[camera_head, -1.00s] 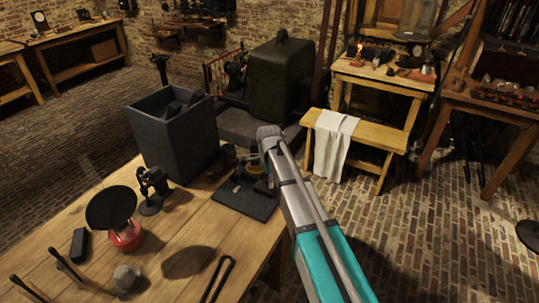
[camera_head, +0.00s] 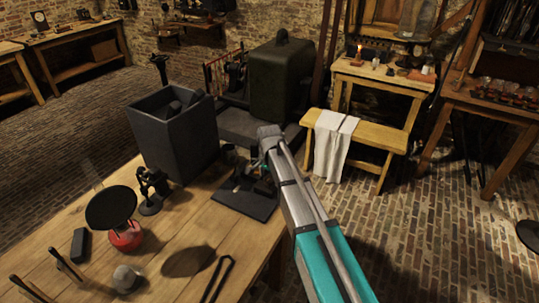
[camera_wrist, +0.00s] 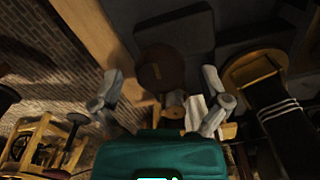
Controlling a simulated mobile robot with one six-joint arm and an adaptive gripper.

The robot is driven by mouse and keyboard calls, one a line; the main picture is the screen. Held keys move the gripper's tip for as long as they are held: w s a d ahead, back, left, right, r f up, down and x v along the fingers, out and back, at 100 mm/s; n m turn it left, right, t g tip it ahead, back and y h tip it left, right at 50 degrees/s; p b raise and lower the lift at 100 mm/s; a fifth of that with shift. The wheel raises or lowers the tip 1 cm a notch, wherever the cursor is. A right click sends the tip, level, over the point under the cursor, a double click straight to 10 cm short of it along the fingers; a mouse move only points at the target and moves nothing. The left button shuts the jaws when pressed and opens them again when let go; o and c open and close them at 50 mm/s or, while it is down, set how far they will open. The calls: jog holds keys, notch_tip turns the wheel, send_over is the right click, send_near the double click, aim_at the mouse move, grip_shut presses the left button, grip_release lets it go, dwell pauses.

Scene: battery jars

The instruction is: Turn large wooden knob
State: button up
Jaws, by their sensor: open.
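A round brown disc (camera_wrist: 163,68), which looks like the large wooden knob, shows in the wrist view against a dark grey surface. My gripper (camera_wrist: 162,78) is open, with one finger to each side of the disc in the picture and a gap on both sides. I cannot tell how far the fingertips are from it in depth. A smaller wooden piece (camera_wrist: 173,113) shows below the disc. In the head view, my arm ends over a dark base plate (camera_head: 240,205) at the bench edge; the arm mostly hides the gripper and knob.
A tall dark jar (camera_head: 172,140) stands left of my arm. A brass-rimmed part with a black striped cylinder (camera_wrist: 283,120) is close on the right in the wrist view. A black disc on a red base (camera_head: 112,208) stands on the wooden bench (camera_head: 165,240).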

aim_at(269, 178)
jog(key=n, duration=1.9)
jog(key=shift+n, duration=0.4)
jog(key=n, duration=1.4)
jog(key=shift+n, duration=0.4)
jog(key=n, duration=0.4)
notch_tip(269, 178, up, 11)
jog(key=p, duration=1.1)
jog(key=shift+n, duration=0.3)
dwell(0.4)
